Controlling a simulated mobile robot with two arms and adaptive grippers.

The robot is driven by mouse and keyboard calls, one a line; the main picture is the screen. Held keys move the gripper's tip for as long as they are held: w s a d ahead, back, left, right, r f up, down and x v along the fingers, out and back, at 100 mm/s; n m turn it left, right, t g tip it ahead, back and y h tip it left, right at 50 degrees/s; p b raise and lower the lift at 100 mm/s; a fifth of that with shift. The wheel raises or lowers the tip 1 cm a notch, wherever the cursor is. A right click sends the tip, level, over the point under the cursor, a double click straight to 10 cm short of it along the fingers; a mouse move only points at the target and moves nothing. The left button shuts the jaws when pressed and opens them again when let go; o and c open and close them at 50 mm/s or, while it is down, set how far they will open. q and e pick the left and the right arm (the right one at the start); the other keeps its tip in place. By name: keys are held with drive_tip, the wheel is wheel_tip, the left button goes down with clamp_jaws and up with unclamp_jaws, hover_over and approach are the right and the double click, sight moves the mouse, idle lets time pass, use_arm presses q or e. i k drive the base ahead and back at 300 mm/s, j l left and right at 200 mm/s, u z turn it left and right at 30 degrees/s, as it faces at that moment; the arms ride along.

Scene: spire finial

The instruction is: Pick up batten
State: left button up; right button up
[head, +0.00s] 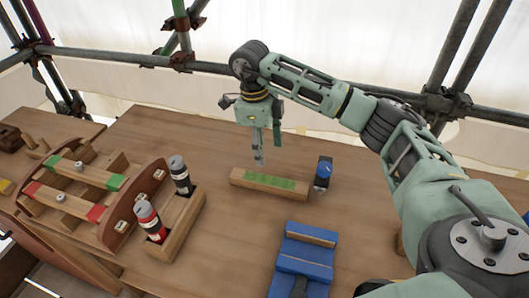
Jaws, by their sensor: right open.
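The batten appears to be the short wooden bar (243,179) with a green top patch, lying flat on the wooden table. My right gripper (260,160) points down just behind and above the bar in the head view. Its jaws are open and empty, and they look apart from the bar, though the exact gap is hard to tell. My left gripper is not in view.
A blue tool (323,173) stands just right of the bar. A blue block (303,262) is at the front. A wooden holder (180,222) with two bottles and a curved frame (122,222) with green and red slats stand left. Scaffold poles (300,75) run behind.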

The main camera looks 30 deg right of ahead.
sight(292, 187)
drive_tip(key=k+j, duration=1.15)
drive_tip(key=k, duration=0.15)
